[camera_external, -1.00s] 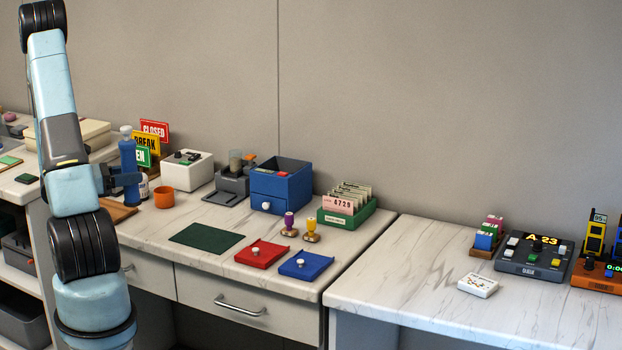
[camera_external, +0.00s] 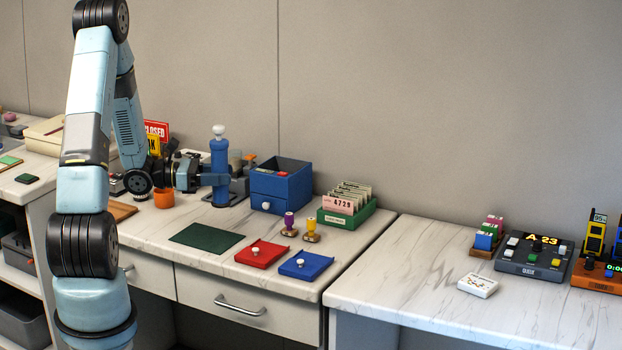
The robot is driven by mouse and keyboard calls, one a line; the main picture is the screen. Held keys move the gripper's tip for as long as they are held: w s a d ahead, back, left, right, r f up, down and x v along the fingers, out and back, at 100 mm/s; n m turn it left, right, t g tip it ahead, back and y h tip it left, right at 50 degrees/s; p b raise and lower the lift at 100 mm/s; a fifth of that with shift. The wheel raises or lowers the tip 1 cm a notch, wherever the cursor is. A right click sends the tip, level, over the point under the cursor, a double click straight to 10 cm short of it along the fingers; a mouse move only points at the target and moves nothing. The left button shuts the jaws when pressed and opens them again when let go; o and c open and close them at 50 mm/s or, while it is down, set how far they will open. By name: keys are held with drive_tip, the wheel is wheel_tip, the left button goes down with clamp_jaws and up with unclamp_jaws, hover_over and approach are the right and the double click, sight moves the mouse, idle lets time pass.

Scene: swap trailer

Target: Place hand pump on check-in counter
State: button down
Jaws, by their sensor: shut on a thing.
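The hand pump (camera_external: 219,158) is a blue upright cylinder with a white knob on top. My gripper (camera_external: 217,180) reaches in from the left and is shut on the pump's lower body. The pump is over the marble-topped middle counter (camera_external: 150,238), in front of a grey device and left of the blue drawer box. I cannot tell whether its base touches the counter top. No label marks which counter is the check-in counter; a second marble counter (camera_external: 400,290) stands at the right.
Near the pump are an orange cup (camera_external: 163,199), the blue drawer box (camera_external: 281,186) and a dark green mat (camera_external: 207,235). Red (camera_external: 261,254) and blue (camera_external: 306,265) trays, two stamps and a green card box (camera_external: 346,213) lie further right. The right counter's left part is clear.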

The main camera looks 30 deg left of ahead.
drive_tip(key=s+d+m+g+h, duration=0.1)
drive_tip(key=s+d+m+g, duration=0.3)
drive_tip(key=d, duration=1.7)
drive_tip(key=d+m+g+h, duration=0.2)
drive_tip(key=d+g, duration=0.3)
drive_tip(key=d, duration=1.5)
drive_tip(key=shift+w+d+f, duration=1.3)
drive_tip(key=shift+w+f, duration=0.6)
drive_tip(key=shift+f, duration=0.15)
drive_tip(key=shift+w+d+f, duration=1.25)
drive_tip(key=shift+w+f, duration=0.7)
drive_tip(key=shift+f, duration=0.05)
drive_tip(key=shift+w+d+f, duration=1.3)
drive_tip(key=shift+w+f, duration=0.6)
drive_tip(key=shift+f, duration=0.15)
drive_tip(key=shift+c, duration=2.4)
unclamp_jaws()
drive_tip(key=shift+f, duration=0.1)
